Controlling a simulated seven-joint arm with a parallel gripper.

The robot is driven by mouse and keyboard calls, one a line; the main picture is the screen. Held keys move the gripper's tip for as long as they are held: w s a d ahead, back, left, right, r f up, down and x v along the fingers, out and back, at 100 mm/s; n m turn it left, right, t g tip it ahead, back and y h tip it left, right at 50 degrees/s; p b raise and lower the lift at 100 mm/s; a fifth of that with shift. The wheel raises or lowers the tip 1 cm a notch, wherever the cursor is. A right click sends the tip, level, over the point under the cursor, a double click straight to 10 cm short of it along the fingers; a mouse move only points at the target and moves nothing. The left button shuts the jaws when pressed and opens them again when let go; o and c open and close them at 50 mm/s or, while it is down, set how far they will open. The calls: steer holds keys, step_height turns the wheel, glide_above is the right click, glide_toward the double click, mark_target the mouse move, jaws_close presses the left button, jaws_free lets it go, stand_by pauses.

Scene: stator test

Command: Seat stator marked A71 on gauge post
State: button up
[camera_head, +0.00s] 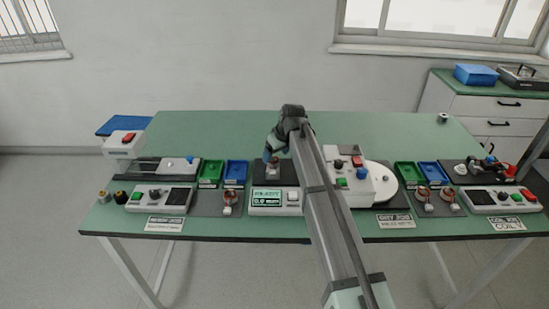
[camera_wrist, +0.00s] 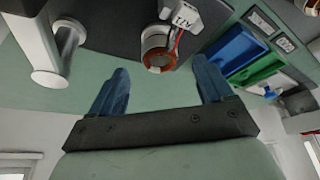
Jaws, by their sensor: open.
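In the wrist view, a stator (camera_wrist: 157,61) with a copper-coloured ring lies beyond and between my open blue fingertips. My gripper (camera_wrist: 160,78) is not closed on it. A white tag (camera_wrist: 181,16) with dark upside-down lettering sits by the stator, with a red wire beside it; the lettering looks like A71, but I cannot be sure. A pale post (camera_wrist: 67,45) with a round end stands left of the stator, apart from it; it may be the gauge post. In the head view, my gripper (camera_head: 269,156) is above the back of the display unit (camera_head: 276,199), and the arm hides part of the area.
A stator (camera_head: 228,197) stands before a blue bin (camera_head: 236,172) and green bin (camera_head: 211,172). Two more stators (camera_head: 425,194) (camera_head: 447,195) stand at the right. A machine with a white disc (camera_head: 381,181) is right of my arm. The table's back (camera_head: 220,125) is clear.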

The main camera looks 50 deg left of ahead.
steer(key=v, duration=1)
stand_by(0.3)
